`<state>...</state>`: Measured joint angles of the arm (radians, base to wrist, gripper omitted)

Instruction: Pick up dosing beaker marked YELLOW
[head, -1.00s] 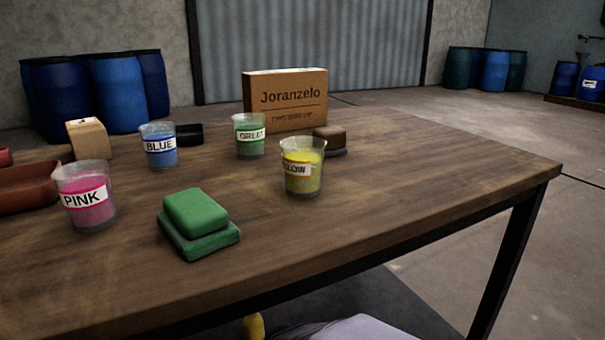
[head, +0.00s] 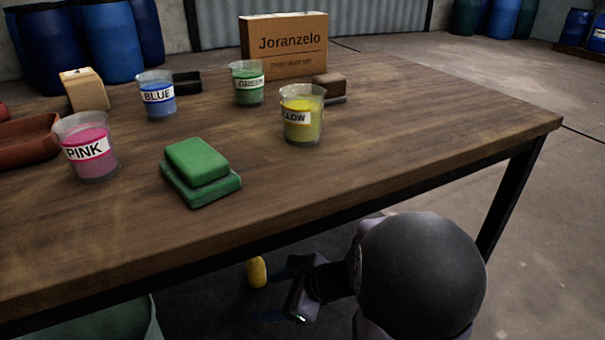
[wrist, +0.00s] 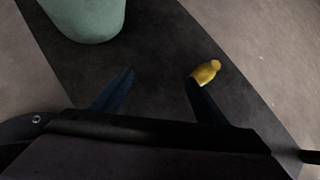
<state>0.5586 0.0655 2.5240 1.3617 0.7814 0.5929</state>
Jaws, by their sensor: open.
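The YELLOW beaker (head: 302,128) is a clear cup with yellow contents and a white label partly reading "LOW". It stands upright on the wooden table (head: 400,130), near its front right. My gripper (head: 268,295) is below the table's front edge, in front of the beaker and well apart from it. In the wrist view my gripper (wrist: 158,90) shows two dark blue fingers spread apart with nothing between them. The wrist view looks down at the floor and does not show the beaker.
PINK (head: 88,165), BLUE (head: 157,100) and GREEN (head: 248,90) beakers stand on the table. Green blocks (head: 200,170) lie left of the yellow beaker; a brown block (head: 328,84) sits behind it. A yellow object (wrist: 206,72) and a greenish vessel (wrist: 88,18) are below.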

